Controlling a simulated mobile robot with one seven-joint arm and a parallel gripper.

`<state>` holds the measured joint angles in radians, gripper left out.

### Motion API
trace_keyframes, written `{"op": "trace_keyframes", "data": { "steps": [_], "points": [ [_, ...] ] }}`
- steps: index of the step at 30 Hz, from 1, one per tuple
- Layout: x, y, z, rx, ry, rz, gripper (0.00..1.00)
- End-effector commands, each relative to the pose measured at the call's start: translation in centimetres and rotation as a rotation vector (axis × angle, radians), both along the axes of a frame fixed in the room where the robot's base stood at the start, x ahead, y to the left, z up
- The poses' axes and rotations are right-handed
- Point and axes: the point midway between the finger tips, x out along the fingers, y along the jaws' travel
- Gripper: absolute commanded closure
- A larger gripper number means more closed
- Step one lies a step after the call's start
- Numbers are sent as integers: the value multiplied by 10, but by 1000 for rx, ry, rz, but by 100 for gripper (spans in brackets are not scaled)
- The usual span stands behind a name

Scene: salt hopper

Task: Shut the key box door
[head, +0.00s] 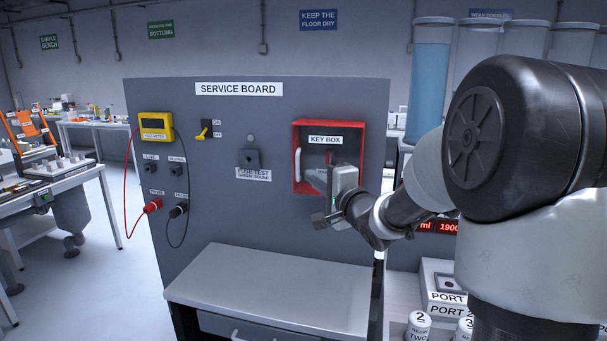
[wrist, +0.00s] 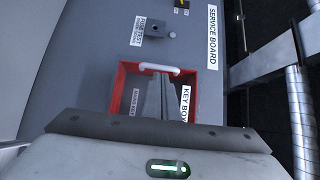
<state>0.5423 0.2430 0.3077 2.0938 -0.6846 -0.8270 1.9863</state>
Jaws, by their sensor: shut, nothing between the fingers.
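The key box (head: 295,138) is a red-rimmed box on the right part of the grey service board, with a KEY BOX label. It also shows turned sideways in the wrist view (wrist: 122,78). A grey panel, seemingly its door, lies within the red rim, with a white bar handle (head: 297,164) at its left side. The handle shows at the top of the box in the wrist view (wrist: 159,68). My gripper (head: 308,177) is shut and empty, its tips close to the handle. I cannot tell whether they touch the door or whether it is fully shut. My gripper hides the box's lower right.
The board carries a yellow meter (head: 156,125) with red and black leads, a yellow switch (head: 205,130) and a dark socket block (head: 249,158). A grey shelf (head: 270,275) juts out below. Tall clear cylinders (head: 429,85) stand at the right behind my arm.

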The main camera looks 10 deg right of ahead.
Motion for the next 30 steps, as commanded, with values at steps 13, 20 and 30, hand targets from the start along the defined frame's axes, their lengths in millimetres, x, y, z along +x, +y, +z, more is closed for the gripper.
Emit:
{"op": "trace_keyframes", "data": {
  "steps": [13,20,30],
  "points": [
    [52,13,-1,-1,1,-2,100],
    [53,13,-1,-1,0,-2,100],
    [70,13,4,2,3,-2,100]
  ]
}}
